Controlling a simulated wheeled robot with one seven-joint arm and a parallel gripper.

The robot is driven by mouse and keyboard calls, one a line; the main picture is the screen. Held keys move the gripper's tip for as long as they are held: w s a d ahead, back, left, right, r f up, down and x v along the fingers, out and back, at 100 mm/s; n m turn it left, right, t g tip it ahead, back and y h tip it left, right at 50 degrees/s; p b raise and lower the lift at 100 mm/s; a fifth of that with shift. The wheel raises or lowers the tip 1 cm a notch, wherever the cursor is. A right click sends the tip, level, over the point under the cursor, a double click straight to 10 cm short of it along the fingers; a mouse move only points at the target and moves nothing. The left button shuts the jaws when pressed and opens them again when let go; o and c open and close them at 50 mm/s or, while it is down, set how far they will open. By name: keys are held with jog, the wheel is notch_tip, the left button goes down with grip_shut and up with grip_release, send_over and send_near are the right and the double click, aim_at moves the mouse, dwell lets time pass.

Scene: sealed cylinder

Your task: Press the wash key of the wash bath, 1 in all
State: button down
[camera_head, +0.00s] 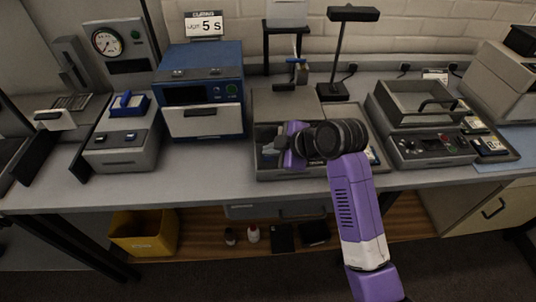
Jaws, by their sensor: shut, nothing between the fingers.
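A grey unit with a raised basin and a dark handle (420,103) stands at the right of the bench and looks like the wash bath. Its dark front panel (432,147) carries a small display and several small keys, one of them red. I cannot read which is the wash key. My gripper (271,155) is over the grey tray in the middle of the bench, well left of the bath and apart from it. It is shut and empty. My purple arm and its dark wrist hide part of the gripper and the tray.
The grey tray (262,105) lies mid-bench, with a black lamp stand (337,50) behind it. A blue oven (200,88) with a "5 S" sign and a grey two-key unit (124,145) stand left. Small dark items (488,145) lie right of the bath. A yellow bin (145,233) is below.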

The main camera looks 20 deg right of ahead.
aim_at(271, 158)
jog(key=shift+r, duration=0.1)
jog(key=shift+r+p, duration=0.65)
jog(key=shift+p, duration=0.1)
jog(key=shift+r, duration=0.1)
notch_tip(271, 158, up, 5)
jog(key=p, duration=0.4)
dwell(0.7)
